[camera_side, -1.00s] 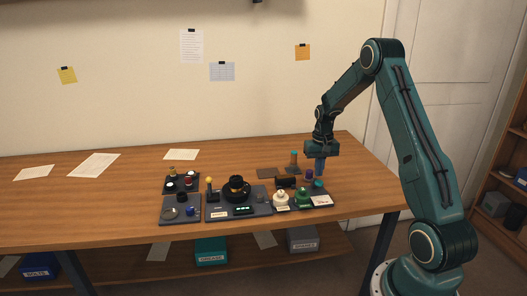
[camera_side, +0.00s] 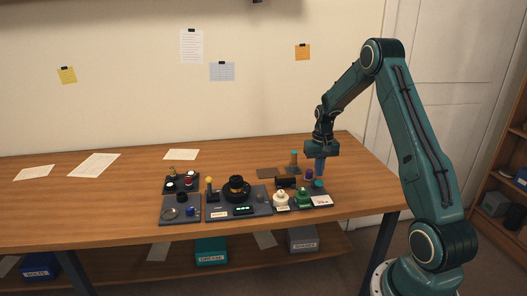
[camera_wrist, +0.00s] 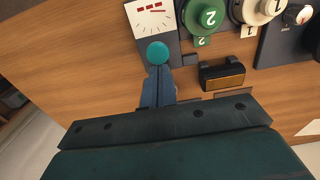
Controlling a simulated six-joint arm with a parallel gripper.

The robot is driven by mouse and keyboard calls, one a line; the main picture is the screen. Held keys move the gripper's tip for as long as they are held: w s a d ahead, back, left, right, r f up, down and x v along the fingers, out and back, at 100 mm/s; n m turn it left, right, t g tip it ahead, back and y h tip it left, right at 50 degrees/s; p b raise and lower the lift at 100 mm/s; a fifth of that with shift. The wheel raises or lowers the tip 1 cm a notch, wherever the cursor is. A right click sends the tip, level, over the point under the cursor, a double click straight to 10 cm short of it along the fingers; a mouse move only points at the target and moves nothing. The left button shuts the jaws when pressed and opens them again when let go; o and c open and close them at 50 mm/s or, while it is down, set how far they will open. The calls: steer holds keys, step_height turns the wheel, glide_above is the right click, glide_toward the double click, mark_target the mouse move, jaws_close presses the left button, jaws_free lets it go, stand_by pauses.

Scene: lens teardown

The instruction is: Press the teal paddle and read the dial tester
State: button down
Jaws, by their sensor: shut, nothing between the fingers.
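The teal paddle (camera_wrist: 157,52) is a round teal button on the dial tester, and it also shows in the side view (camera_side: 319,184). The dial tester (camera_wrist: 150,20) has a white face with red marks; its reading is too small to tell. In the side view the tester's white face (camera_side: 321,201) lies at the right front of the row of parts. My gripper (camera_wrist: 158,72) is shut and empty, with its blue fingertips close to the paddle. In the side view my gripper (camera_side: 320,173) points down just above it. I cannot tell whether they touch.
A green knob (camera_wrist: 208,16) marked 2 and a cream knob (camera_wrist: 258,10) marked 1 stand beside the tester. A dark block with an amber top (camera_wrist: 222,77) is right of my fingers. The table's left side is mostly clear.

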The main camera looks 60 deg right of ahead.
steer(key=shift+f, duration=0.25)
steer(key=shift+f, duration=1.4)
stand_by(0.4)
steer(key=shift+r, duration=0.1)
stand_by(0.4)
steer(key=shift+r, duration=3.6)
